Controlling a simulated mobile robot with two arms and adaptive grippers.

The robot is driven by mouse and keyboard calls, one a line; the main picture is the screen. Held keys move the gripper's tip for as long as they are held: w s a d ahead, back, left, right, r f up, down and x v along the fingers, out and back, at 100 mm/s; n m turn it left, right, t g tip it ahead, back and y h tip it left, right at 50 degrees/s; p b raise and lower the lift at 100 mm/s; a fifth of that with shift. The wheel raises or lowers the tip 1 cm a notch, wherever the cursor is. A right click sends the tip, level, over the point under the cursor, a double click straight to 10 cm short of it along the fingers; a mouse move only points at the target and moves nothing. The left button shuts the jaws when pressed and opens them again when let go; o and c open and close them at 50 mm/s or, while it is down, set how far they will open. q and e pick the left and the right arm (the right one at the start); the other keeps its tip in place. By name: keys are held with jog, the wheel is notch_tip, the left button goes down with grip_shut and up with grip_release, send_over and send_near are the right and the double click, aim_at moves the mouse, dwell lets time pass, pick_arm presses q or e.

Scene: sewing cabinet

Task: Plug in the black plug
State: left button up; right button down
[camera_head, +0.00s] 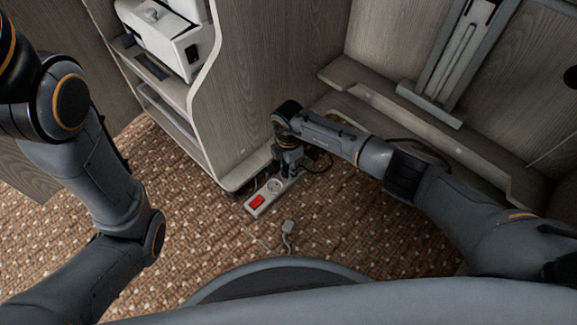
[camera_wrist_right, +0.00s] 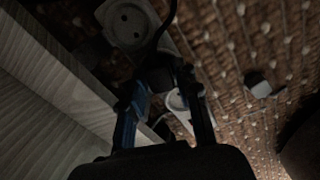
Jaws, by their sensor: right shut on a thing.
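The white power strip (camera_head: 264,194) lies on the carpet beside the cabinet, its red switch (camera_head: 257,202) at the near end. A free round socket shows next to the switch. My right gripper (camera_head: 288,160) is over the strip's far part, pointing down. In the right wrist view my right gripper (camera_wrist_right: 168,100) is shut on the black plug (camera_wrist_right: 168,72), whose black cable (camera_wrist_right: 161,35) runs upward. Strip sockets (camera_wrist_right: 126,22) show beyond and below the fingers. I cannot tell whether the plug touches a socket. My left arm shows, but its gripper does not.
A pale plug (camera_head: 288,226) with its cord lies on the carpet in front of the strip. The wooden cabinet side (camera_head: 240,100) stands close to the strip's left, with a white machine (camera_head: 170,38) on its shelf. A low wooden ledge (camera_head: 440,130) runs behind my right arm.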

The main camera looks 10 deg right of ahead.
jog(key=c, duration=0.9)
grip_release()
jog(key=shift+o, duration=0.4)
jog(key=o, duration=0.5)
jog(key=shift+c, duration=0.2)
jog(key=shift+w+a, duration=0.1)
jog(key=shift+r, duration=0.1)
jog(key=shift+r, duration=0.25)
notch_tip(320, 180, up, 11)
jog(key=shift+r, duration=0.2)
